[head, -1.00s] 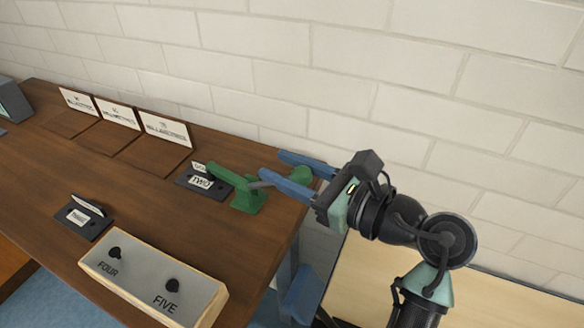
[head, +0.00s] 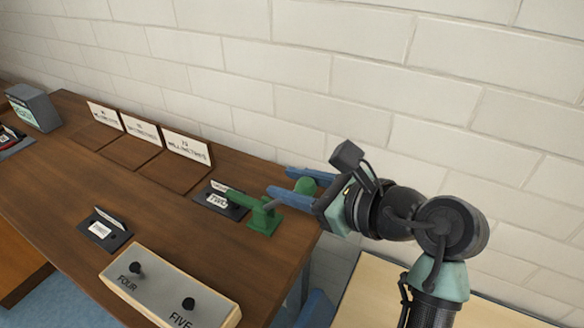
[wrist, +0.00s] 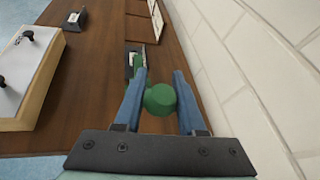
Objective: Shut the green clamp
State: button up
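The green clamp (head: 264,221) stands at the right end of the wooden bench. Its green arm points left over the plate marked TWO, and a grey lever runs up to the right from its body. A round green knob (head: 305,186) at the lever's end is between my gripper's blue fingers. My gripper (head: 278,181) is open, with one finger on each side of the knob. The wrist view shows the round knob (wrist: 160,99) close to both fingers (wrist: 160,72); whether they touch it I cannot tell. The knob hides most of the clamp there.
A box with knobs marked FOUR and FIVE (head: 165,284) stands at the bench's front. Another dark plate (head: 103,229) lies left of it. Several white sign cards (head: 186,147) stand along the back. A brick wall (head: 380,90) rises close behind my gripper.

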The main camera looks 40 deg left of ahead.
jog(key=o, duration=0.4)
jog(key=v, duration=1.3)
jog(key=shift+p, duration=0.4)
